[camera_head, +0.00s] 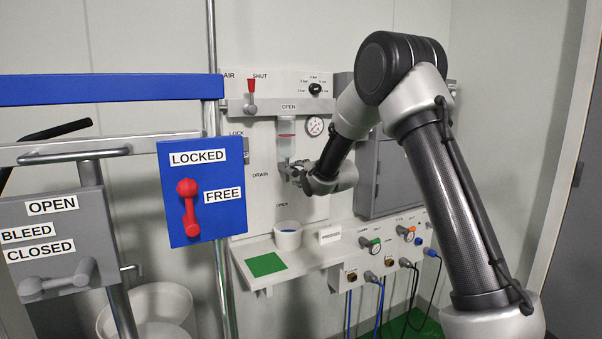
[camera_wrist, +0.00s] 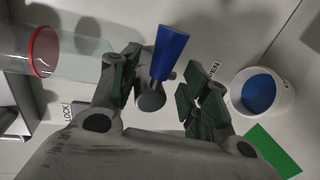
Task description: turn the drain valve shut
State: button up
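The drain valve has a blue lever (camera_wrist: 170,50) on a round grey hub (camera_wrist: 150,97) in the wrist view. The lever points to the top of that picture, and the OPEN label (camera_wrist: 214,70) is to its right. My gripper (camera_wrist: 161,64) is open, with one finger on each side of the lever and hub. Gaps show between the fingers and the lever. In the head view my gripper (camera_head: 288,172) is at the panel, right of the DRAIN label (camera_head: 260,175). It hides the valve there.
A clear tube with a red ring (camera_wrist: 44,52) is left of my gripper in the wrist view. A white cup (camera_wrist: 287,98) with blue inside is to the right, near a green pad (camera_wrist: 273,148). A blue LOCKED/FREE plate (camera_head: 227,218) stands left in the head view.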

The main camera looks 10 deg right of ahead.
jog(key=shift+r, duration=0.1)
dwell(0.3)
jog(key=shift+s+d, duration=0.1)
jog(key=v, duration=1.1)
jog(key=shift+s, duration=0.35)
